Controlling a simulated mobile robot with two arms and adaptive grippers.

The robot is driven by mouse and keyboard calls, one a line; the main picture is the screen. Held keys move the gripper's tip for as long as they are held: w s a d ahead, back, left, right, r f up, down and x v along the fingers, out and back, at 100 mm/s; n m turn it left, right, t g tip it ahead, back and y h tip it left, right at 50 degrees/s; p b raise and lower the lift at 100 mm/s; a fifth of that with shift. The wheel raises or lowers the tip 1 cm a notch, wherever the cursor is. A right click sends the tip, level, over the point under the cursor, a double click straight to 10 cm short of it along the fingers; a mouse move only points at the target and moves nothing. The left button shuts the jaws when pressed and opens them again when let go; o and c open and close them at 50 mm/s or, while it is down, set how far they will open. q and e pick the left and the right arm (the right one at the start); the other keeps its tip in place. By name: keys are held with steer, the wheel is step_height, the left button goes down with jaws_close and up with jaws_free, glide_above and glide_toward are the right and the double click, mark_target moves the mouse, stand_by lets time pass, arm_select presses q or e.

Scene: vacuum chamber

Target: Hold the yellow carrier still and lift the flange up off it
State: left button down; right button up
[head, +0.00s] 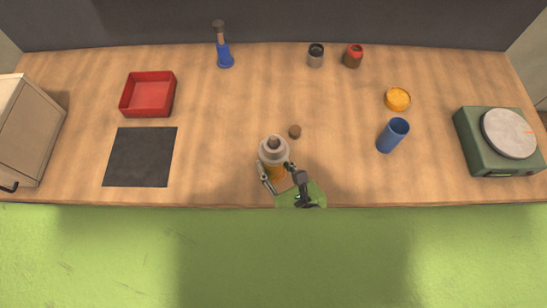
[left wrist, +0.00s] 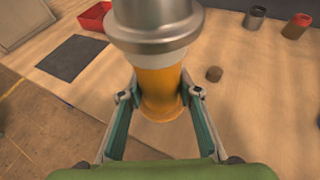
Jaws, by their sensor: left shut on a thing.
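The yellow carrier (left wrist: 160,90) stands upright on the wooden table near its front edge. It shows partly in the head view (head: 275,172). The grey metal flange (left wrist: 152,38) sits on top of the carrier, and in the head view the flange (head: 273,150) hides much of the carrier. My left gripper (head: 276,169) is shut on the carrier, with one finger at each side of it below the flange; its fingers also show in the left wrist view (left wrist: 160,98). My right gripper is in neither view.
A small brown cylinder (head: 295,131) lies close behind the flange to the right. A blue cup (head: 392,135), a yellow round piece (head: 397,99) and a green scale (head: 483,157) are to the right. A dark mat (head: 140,157) and a red tray (head: 148,113) are to the left.

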arm_select(q)
steer(key=shift+w, duration=0.2)
steer(key=shift+w+f+b, duration=0.6)
steer(key=shift+w+f, duration=0.65)
steer(key=shift+w, duration=0.2)
steer(key=shift+w+f+b, duration=0.95)
steer(key=shift+w+f, duration=0.5)
steer(key=shift+w, duration=0.2)
steer(key=shift+w+f+b, duration=0.9)
steer(key=shift+w+f, duration=0.5)
steer(key=shift+w, duration=0.2)
steer(key=shift+w+f+b, duration=0.8)
steer(key=shift+w+f, duration=0.1)
steer(key=shift+w, duration=0.15)
steer(key=shift+w+f+b, duration=0.75)
steer(key=shift+w+f, duration=0.1)
steer(key=shift+w, duration=0.2)
steer(key=shift+f, duration=0.1)
steer(key=shift+f, duration=0.35)
